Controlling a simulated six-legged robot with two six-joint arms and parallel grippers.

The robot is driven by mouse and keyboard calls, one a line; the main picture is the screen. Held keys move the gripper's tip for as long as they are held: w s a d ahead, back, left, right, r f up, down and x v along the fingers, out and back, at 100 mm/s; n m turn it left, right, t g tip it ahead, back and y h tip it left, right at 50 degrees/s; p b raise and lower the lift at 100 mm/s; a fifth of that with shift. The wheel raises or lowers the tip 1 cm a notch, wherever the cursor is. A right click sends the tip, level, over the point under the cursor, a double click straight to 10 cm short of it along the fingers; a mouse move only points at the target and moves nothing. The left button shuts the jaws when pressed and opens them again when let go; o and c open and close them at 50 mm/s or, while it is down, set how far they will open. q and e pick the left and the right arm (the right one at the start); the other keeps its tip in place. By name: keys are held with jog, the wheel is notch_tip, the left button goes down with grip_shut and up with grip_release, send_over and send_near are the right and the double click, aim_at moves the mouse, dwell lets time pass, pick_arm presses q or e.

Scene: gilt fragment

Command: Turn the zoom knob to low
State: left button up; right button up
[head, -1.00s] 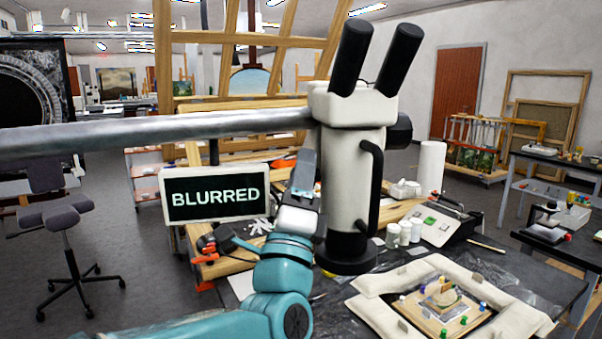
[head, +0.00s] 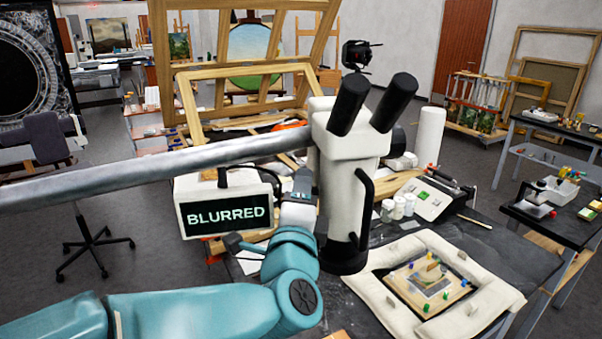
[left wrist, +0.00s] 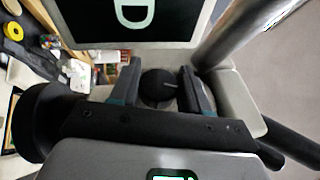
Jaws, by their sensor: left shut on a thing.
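The white microscope (head: 345,150) stands on the dark table with two black eyepieces (head: 370,105) and a long grey boom. The screen (head: 228,211) at its left reads "BLURRED". My left gripper (head: 303,182) is at the left side of the microscope body, where the head view hides the knob. In the left wrist view the round black zoom knob (left wrist: 158,86), with a pale line on its face, sits between my two fingers, and the gripper is shut on it. My right gripper is in no view.
A gilt fragment on a board (head: 432,284) lies inside white padded cushions (head: 378,298) below the microscope. The grey boom (head: 150,172) crosses above my left arm.

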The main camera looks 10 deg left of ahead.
pick_arm(q)
jog(key=shift+r, duration=0.1)
dwell(0.3)
jog(key=o, duration=1)
jog(key=shift+c, duration=0.2)
jog(key=s+f+b, duration=0.2)
jog(key=s+b, duration=0.1)
jog(key=s, duration=1.3)
jog(key=shift+s+d+f, duration=0.15)
jog(key=shift+d+f, duration=0.1)
